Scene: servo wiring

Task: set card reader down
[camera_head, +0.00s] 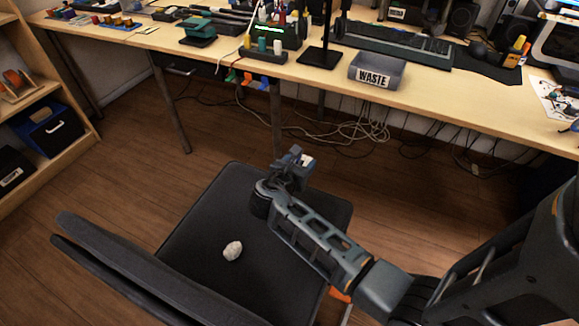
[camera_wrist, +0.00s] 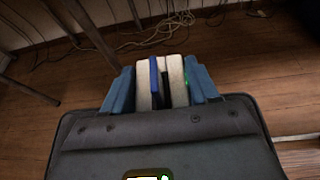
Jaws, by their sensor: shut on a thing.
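My gripper (camera_head: 295,166) is above the far part of the black chair seat (camera_head: 190,235), in front of the desk. In the wrist view its two blue fingers (camera_wrist: 163,85) are closed on the sides of a white thing with a blue strip, a dark gap and a small green light, which I take for the card reader (camera_wrist: 175,75). In the head view only a small pale part of the card reader (camera_head: 308,161) shows beside the fingers; the rest is hidden. I cannot tell its height above the seat.
A crumpled white lump (camera_head: 233,250) lies on the seat. The desk (camera_head: 310,75) bears a grey WASTE bin (camera_head: 377,70), a keyboard (camera_head: 395,42), a black stand (camera_head: 320,57) and a teal device (camera_head: 198,30). Cables (camera_head: 345,130) hang and lie below. A shelf stands at left.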

